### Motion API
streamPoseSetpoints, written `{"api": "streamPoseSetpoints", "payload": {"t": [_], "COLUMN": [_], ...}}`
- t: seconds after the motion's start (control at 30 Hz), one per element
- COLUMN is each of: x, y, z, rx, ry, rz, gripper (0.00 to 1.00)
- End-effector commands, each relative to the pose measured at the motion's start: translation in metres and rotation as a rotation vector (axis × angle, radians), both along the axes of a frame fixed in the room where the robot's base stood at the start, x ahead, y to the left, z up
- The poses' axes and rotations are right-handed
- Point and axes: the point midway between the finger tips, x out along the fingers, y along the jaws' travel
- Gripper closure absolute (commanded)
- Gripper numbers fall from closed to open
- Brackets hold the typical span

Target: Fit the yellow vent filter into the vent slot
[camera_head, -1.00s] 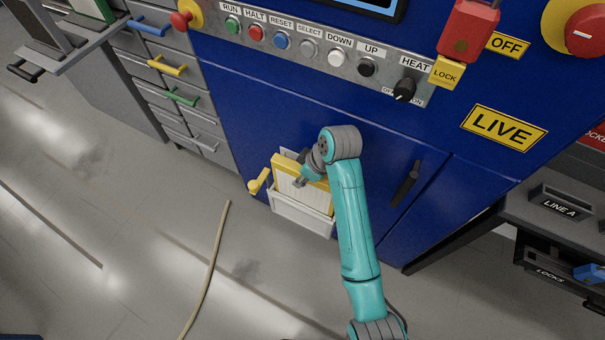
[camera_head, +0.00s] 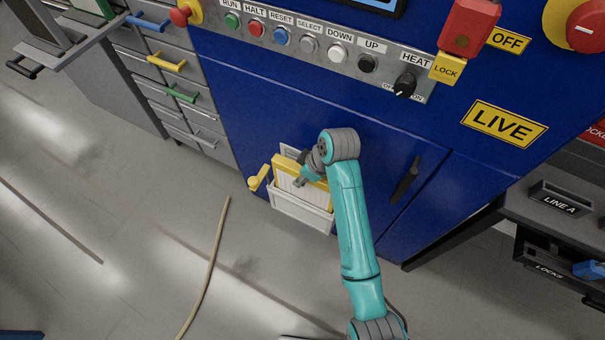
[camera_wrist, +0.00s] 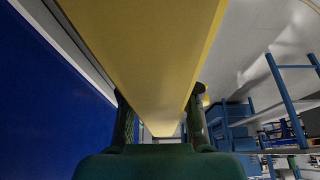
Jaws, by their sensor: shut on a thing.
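The yellow vent filter (camera_head: 286,180) has a yellow frame and a pale pleated face. It stands upright at the low front of the blue machine, with its lower part behind the rim of a white slot housing (camera_head: 300,213). My gripper (camera_head: 302,180) is shut on its upper edge. In the wrist view the filter's yellow side (camera_wrist: 150,60) runs between my two fingers (camera_wrist: 160,122). A yellow lever (camera_head: 257,180) sticks out just left of the slot. How deep the filter's lower edge sits is hidden by the housing.
The blue machine front (camera_head: 250,120) rises behind the slot, with a black door handle (camera_head: 405,180) to the right. A drawer cabinet (camera_head: 170,85) stands left. A tan hose (camera_head: 210,265) lies on the floor. A shelf with bins (camera_head: 560,205) stands right.

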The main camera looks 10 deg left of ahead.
Motion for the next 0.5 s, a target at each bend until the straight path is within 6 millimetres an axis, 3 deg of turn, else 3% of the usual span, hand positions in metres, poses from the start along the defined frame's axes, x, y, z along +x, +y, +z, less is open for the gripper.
{"api": "streamPoseSetpoints", "payload": {"t": [0.5], "x": [0.0], "y": [0.0], "z": [-0.011], "rx": [0.0], "ry": [0.0], "rz": [0.0], "gripper": [1.0]}}
